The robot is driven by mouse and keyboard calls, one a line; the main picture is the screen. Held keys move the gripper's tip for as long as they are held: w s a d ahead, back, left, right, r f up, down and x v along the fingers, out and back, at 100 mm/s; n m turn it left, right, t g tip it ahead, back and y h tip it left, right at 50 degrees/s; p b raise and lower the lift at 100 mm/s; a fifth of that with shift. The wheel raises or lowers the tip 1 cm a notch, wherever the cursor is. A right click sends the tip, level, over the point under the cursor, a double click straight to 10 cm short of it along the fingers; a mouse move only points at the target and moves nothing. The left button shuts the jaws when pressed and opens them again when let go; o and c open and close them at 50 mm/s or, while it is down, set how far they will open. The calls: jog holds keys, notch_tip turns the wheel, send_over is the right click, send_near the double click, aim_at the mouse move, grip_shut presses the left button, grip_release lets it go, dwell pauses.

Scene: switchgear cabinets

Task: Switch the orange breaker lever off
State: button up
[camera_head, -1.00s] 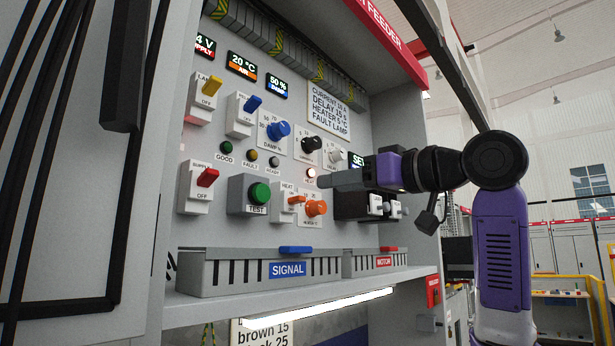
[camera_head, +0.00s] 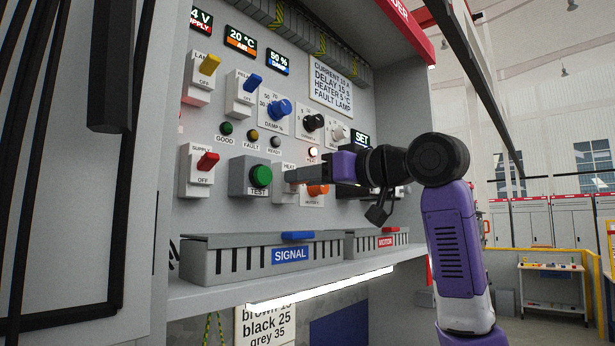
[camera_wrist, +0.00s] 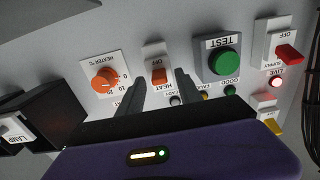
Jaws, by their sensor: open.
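The orange breaker lever (camera_wrist: 158,75) sits on a white switch plate marked HEAT in the wrist view, which is upside down. My gripper (camera_wrist: 156,90) is open, with one dark finger on each side of the HEAT breaker in that picture. I cannot tell whether the fingers touch it. In the head view my gripper (camera_head: 290,175) is in front of the panel beside the green TEST button and hides the orange lever. The white HEAT plate (camera_head: 286,191) shows partly below the fingers.
The orange heater knob (camera_head: 318,190) is close beside the HEAT breaker; it also shows in the wrist view (camera_wrist: 105,78). The green TEST button (camera_head: 261,176) is on the other side. The red SUPPLY lever (camera_head: 208,160) is farther left. A grey SIGNAL trough (camera_head: 220,262) runs below.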

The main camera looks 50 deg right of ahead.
grip_shut()
jog(key=f+t+b, duration=0.1)
jog(key=b, duration=0.2)
jog(key=shift+a+f, duration=0.1)
jog(key=shift+f, duration=0.05)
jog(key=shift+t+b, duration=0.7)
jog(key=shift+b, duration=0.2)
grip_release()
jog(key=shift+s, duration=0.1)
